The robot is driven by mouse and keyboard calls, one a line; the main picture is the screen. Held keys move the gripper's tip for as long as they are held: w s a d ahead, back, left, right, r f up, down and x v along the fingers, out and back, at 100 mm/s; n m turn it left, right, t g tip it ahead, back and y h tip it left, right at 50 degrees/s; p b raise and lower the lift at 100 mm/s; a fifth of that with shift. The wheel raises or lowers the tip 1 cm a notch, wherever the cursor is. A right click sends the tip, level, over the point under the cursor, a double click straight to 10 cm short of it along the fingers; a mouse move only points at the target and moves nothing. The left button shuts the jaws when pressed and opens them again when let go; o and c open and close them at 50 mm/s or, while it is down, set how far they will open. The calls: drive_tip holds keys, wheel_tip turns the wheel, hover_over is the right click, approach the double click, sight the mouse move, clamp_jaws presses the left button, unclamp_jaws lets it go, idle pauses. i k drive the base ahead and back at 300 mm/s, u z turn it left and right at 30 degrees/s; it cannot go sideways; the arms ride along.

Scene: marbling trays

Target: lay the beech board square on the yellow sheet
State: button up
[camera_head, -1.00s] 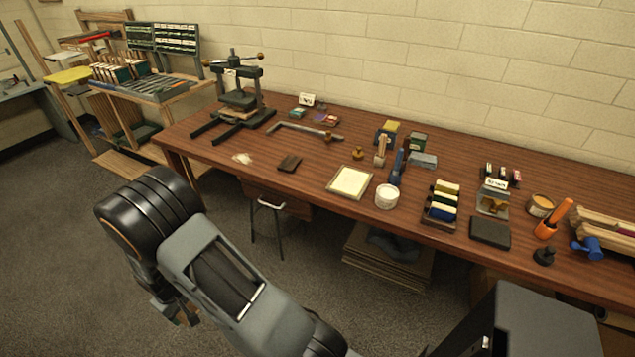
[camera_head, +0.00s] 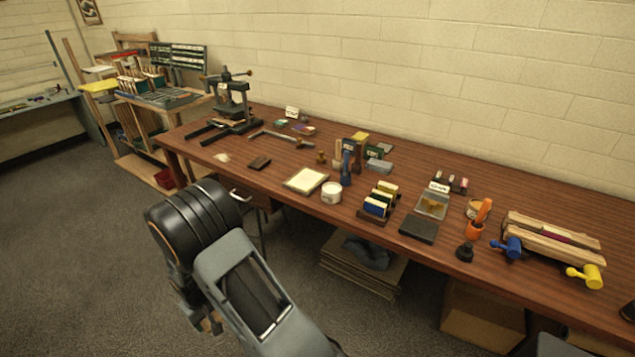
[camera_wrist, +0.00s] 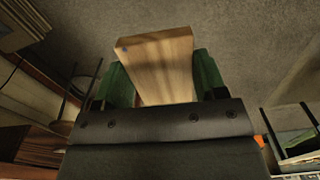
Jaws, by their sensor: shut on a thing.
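In the wrist view, my gripper (camera_wrist: 160,78) is shut on the beech board (camera_wrist: 165,62), a pale wooden block with a small blue mark near one corner. The board sits between the green fingers, above the grey floor. In the head view, my gripper (camera_head: 205,322) hangs low in front of the bench, mostly hidden by my arm, and the board is not clearly visible there. A pale yellow sheet (camera_head: 306,180) lies flat with a thin border near the bench's front edge, apart from my gripper.
The brown bench (camera_head: 300,151) has a dark block (camera_head: 259,163) left of the sheet and a white tub (camera_head: 331,193) close to its right. A black press (camera_head: 230,108) stands at the back left. Cardboard sheets (camera_head: 360,268) lie beneath. Open floor is at left.

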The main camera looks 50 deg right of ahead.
sight(307, 180)
drive_tip(key=z, duration=1.1)
drive_tip(key=i, duration=0.05)
drive_tip(key=z, duration=0.2)
